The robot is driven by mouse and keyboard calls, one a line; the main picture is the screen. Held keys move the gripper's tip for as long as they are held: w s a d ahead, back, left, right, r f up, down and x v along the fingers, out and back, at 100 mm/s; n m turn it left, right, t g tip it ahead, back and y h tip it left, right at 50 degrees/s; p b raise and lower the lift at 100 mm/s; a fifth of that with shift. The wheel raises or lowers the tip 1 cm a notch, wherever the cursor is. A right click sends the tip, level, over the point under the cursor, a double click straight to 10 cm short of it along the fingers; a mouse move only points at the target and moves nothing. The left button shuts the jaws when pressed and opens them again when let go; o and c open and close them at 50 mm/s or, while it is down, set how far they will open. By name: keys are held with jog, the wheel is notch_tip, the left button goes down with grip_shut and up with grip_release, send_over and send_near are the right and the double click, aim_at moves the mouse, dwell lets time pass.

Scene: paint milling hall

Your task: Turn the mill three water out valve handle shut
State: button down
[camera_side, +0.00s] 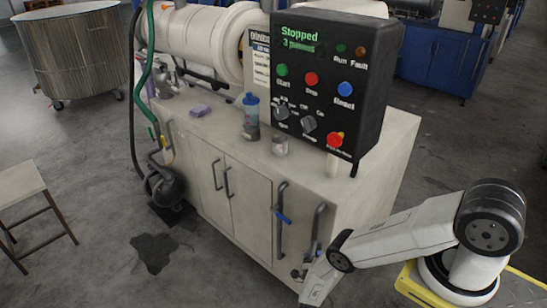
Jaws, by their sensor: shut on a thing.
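A control cabinet (273,187) carries two dark upright pipes on its front. The left pipe (280,240) has a blue lever handle (283,216) slanting down to the right. The right pipe (319,224) has a blue valve handle (318,252), of which only a small part shows. My arm reaches in from the right. My gripper (301,271) is small and partly hidden by my own forearm, low at the right pipe. It is shut at the right blue handle; the exact contact is hidden. Valve labels cannot be read.
A black control panel (335,80) reading "Stopped" overhangs the cabinet top. A blue-capped bottle (251,117) and a small jar (279,145) stand there. A stool (22,190) is at left. A dark floor patch (153,252) lies in front. The floor between is free.

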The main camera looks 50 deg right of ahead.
jog(key=c, duration=0.5)
grip_release()
jog(key=shift+c, duration=0.2)
jog(key=shift+r, duration=0.3)
jog(key=s+a+r, duration=0.4)
jog(key=s+r, duration=0.8)
jog(key=s, duration=0.1)
jog(key=shift+s+r, duration=0.2)
dwell(0.7)
